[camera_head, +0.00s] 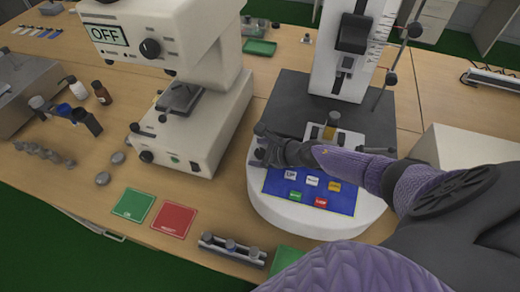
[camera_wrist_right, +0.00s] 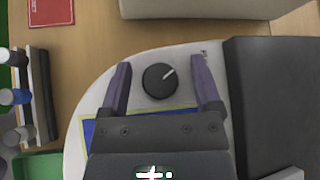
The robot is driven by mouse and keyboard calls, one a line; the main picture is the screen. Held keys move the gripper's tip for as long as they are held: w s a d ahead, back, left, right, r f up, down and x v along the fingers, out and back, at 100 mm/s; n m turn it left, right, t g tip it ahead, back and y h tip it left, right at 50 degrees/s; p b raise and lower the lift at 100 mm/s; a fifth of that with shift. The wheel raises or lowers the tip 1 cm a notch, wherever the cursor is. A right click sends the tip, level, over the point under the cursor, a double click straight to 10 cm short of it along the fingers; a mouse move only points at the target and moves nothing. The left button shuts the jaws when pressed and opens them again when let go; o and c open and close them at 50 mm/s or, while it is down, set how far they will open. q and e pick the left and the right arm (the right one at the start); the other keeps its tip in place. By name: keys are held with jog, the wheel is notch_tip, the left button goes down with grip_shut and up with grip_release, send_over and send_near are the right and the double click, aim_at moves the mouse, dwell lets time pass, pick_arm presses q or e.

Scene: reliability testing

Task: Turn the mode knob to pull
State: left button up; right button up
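The mode knob (camera_wrist_right: 159,80) is a round black dial with a white pointer line, on the white rounded base (camera_wrist_right: 105,88) of the test machine. In the right wrist view its pointer slants to the upper right, towards a small, unreadable mark. My right gripper (camera_wrist_right: 162,88) is open, with one purple-grey finger on each side of the knob and a visible gap to each. In the head view my right gripper (camera_head: 265,146) is over the left part of the base (camera_head: 285,214) and mostly hides the knob. My left gripper is not in view.
The base carries a blue panel (camera_head: 336,198) with coloured buttons. A beige machine (camera_head: 208,125) with an OFF display stands to the left. Green (camera_head: 133,204) and red (camera_head: 174,219) cards and a rack of samples (camera_head: 232,248) lie in front. The tester's column (camera_head: 345,65) rises behind.

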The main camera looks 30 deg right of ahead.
jog(key=p+v, duration=0.2)
jog(key=v, duration=0.7)
jog(key=shift+s+d+r, duration=0.1)
jog(key=shift+s+r, duration=0.05)
jog(key=shift+s, duration=0.1)
jog(key=shift+s+r, duration=0.1)
